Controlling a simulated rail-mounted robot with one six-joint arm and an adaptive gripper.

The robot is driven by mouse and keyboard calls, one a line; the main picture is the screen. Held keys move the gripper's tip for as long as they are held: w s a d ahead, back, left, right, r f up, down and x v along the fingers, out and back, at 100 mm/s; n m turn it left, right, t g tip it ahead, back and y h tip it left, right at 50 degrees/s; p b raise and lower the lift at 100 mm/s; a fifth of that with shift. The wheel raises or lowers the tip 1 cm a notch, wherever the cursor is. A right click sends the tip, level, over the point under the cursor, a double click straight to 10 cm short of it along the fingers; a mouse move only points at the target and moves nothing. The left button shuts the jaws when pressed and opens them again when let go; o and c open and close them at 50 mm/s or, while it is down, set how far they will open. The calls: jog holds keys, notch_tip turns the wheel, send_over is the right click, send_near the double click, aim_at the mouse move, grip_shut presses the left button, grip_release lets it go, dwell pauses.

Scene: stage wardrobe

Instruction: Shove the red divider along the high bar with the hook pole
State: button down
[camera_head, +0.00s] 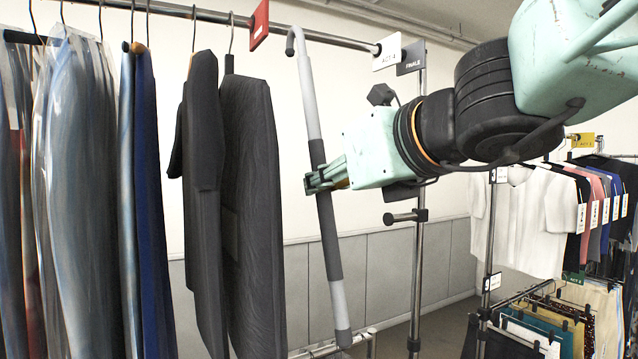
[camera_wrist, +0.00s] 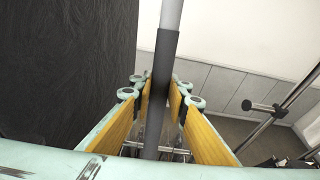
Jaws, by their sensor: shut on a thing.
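The red divider (camera_head: 260,22) hangs on the high bar (camera_head: 215,15), just right of the dark grey garments. My gripper (camera_head: 318,180) is shut on the hook pole (camera_head: 311,105) at its dark grip section, near the middle. The pole is grey and stands nearly upright, its lower end leaning right. Its curved hook is at the top, close to the bar and right of the red divider, apart from it in the picture. In the wrist view the pole's dark grip (camera_wrist: 163,85) runs between my yellow-padded fingers.
Dark grey garments (camera_head: 255,200) hang left of the pole. Clear-bagged clothes (camera_head: 75,190) hang further left. A white ACT-4 divider (camera_head: 387,52) and a dark FINALE divider (camera_head: 411,57) sit at the bar's right end by an upright post (camera_head: 420,250). Another clothes rack stands right.

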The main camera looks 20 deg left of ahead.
aim_at(331, 225)
jog(key=shift+f, duration=0.1)
dwell(0.4)
jog(key=shift+f+b, duration=3.9)
jog(key=shift+b, duration=0.15)
jog(key=shift+d, duration=0.1)
